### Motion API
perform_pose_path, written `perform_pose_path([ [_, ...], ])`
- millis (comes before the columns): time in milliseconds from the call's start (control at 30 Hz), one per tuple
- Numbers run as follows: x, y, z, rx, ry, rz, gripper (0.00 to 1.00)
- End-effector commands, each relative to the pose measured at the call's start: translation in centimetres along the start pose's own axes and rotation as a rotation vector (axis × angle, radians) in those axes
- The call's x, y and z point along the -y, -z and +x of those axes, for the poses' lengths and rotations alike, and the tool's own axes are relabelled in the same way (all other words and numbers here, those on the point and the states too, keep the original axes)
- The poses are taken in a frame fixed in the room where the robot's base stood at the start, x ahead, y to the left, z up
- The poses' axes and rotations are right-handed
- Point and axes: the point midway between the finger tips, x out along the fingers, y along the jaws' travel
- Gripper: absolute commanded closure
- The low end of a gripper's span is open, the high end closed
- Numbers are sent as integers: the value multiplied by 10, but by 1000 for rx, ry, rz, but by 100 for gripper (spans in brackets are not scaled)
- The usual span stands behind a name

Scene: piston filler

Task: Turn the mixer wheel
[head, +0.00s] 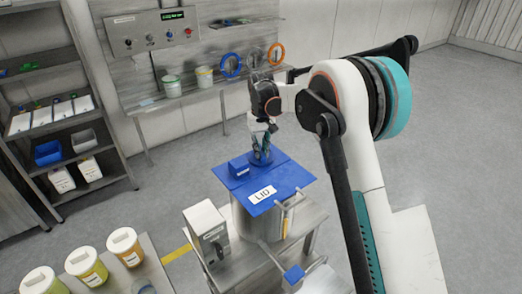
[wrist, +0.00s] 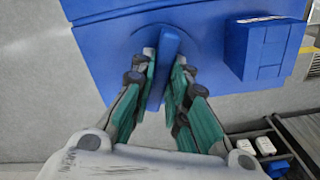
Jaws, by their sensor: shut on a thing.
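My gripper (head: 262,150) points down over the blue lid (head: 283,203) of the metal hopper and is shut on an upright blue bar. In the wrist view my gripper (wrist: 163,75) has a finger on each side of the blue bar (wrist: 160,72), which rises from a round blue disc on the lid. The fingers hide part of the bar and disc. I cannot tell whether this bar belongs to the mixer wheel. A blue ring (head: 230,66) hangs on the back wall panel, beside an orange ring (head: 275,54).
A small blue box (head: 239,166) stands on the lid, left of my gripper. A grey control box (head: 207,235) and a handle with a blue pad (head: 293,274) are near the hopper. Several tubs stand on a table (head: 163,281) at lower left. Open floor lies to the right.

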Motion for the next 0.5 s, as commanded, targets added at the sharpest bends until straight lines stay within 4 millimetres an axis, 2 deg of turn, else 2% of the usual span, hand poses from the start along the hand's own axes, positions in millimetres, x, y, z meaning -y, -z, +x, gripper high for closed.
perform_pose_path([
  [200,0,0,0,-1,0,122,100],
  [500,0,0,0,-1,0,200,100],
])
